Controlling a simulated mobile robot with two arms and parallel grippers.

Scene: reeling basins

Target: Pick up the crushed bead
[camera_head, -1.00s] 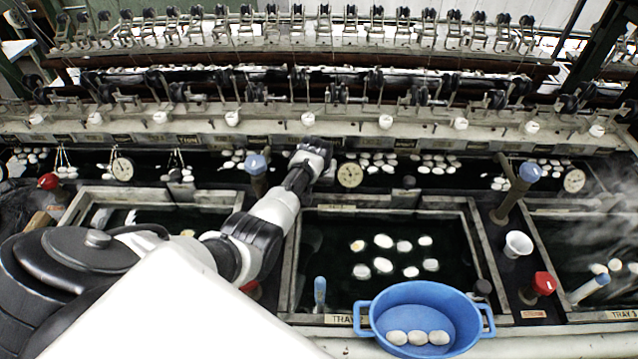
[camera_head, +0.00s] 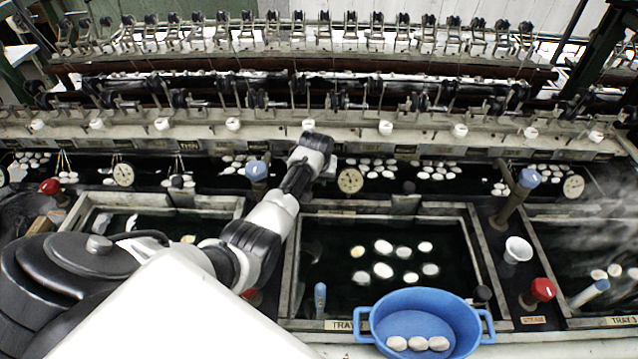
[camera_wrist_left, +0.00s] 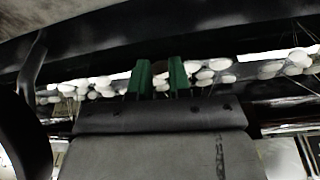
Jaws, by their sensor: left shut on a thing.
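My left arm reaches from the lower left in the head view, and its wrist end (camera_head: 315,152) is over the dark trough in front of the machine. Its fingertips are hidden there. In the left wrist view the two green fingers of my left gripper (camera_wrist_left: 159,78) stand a small gap apart, shut on the crushed bead. The bead itself is too small and dark between the fingers to make out. Pale cocoons (camera_wrist_left: 207,72) show behind and beside the fingers. My right gripper is not in view.
A blue tub (camera_head: 422,305) with 3 cocoons stands at the front. Behind it, a dark basin (camera_head: 330,275) holds several floating cocoons. A round dial (camera_head: 350,181) is just right of my wrist. A blue-topped post (camera_head: 257,172) is just left of it.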

